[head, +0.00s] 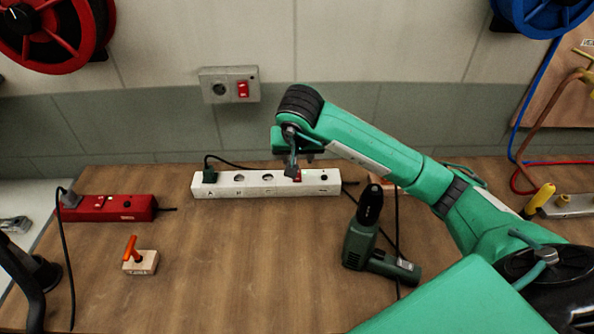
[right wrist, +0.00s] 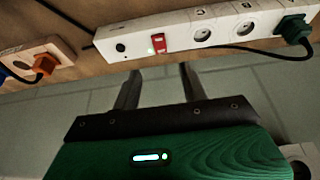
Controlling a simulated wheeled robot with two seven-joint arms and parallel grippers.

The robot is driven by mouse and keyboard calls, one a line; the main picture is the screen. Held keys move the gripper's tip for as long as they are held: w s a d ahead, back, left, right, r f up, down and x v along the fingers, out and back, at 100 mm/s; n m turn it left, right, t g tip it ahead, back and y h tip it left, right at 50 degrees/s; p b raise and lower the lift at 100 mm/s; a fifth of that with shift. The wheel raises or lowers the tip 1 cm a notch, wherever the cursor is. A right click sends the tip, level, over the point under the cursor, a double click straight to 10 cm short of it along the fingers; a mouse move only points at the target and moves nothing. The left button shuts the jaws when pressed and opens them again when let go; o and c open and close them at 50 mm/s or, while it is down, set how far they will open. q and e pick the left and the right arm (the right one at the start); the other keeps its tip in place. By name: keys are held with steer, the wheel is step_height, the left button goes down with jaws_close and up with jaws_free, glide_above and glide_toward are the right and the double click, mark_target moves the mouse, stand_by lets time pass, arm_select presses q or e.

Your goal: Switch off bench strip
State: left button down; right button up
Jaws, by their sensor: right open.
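The white bench strip (head: 265,190) lies along the back of the wooden bench, with a dark green plug (head: 209,175) in its left end. Its red rocker switch (right wrist: 159,43) shows in the right wrist view, with a small green glow at its edge. In the head view, my right gripper (head: 293,168) hangs over the strip's right part and partly covers the switch. In the right wrist view, my right gripper (right wrist: 158,76) is open and empty, its fingertips near the switch. I cannot tell if they touch the strip. My left gripper is not in view.
A red power strip (head: 100,209) lies at the left, near a small block with an orange handle (head: 140,261). A dark green tool (head: 365,240) lies right of centre. A wall socket plate with a red switch (head: 242,89) is above. The bench's front middle is clear.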

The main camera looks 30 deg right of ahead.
mark_target(297, 178)
steer(key=p+x, duration=0.1)
steer(key=x, duration=0.8)
steer(key=shift+w+f, duration=0.1)
steer(key=shift+f, duration=0.2)
